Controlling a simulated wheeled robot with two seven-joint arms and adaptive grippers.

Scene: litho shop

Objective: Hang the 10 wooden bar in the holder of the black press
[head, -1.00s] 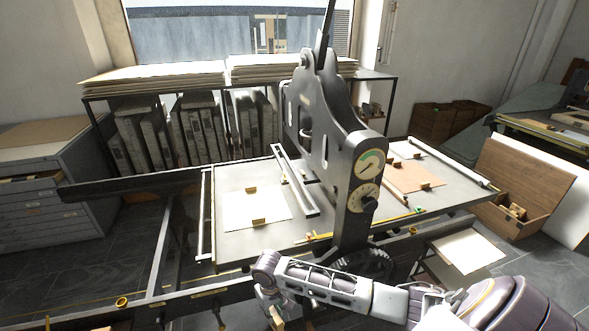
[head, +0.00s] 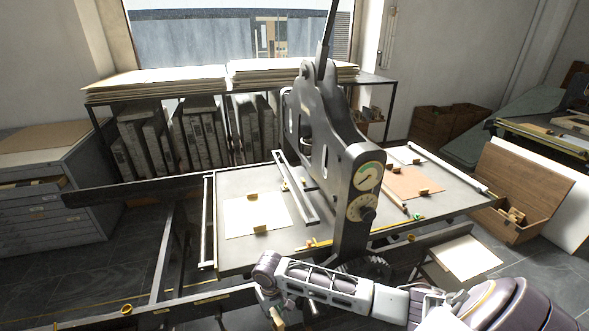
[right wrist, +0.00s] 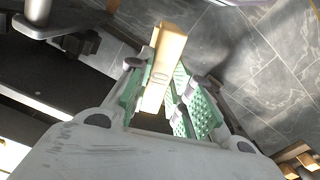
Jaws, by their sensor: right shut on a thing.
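My right gripper (right wrist: 161,104) is shut on a pale wooden bar (right wrist: 168,57) in the right wrist view. The bar sticks out past the green finger pads, and a faint dark marking shows on its face, too blurred to read surely. In the head view the right gripper (head: 279,322) is at the bottom edge, partly cut off, below the front of the press. The black press (head: 345,150) stands mid-picture with two round dials and a flat bed (head: 235,185). I cannot make out which part is its holder. My left gripper is not in view.
An open wooden box (head: 520,190) with wooden pieces in it stands at the right. A white sheet (head: 465,257) lies on a low stand right of the press. A grey drawer cabinet (head: 45,190) is at the left. Grey tiled floor is open at the lower left.

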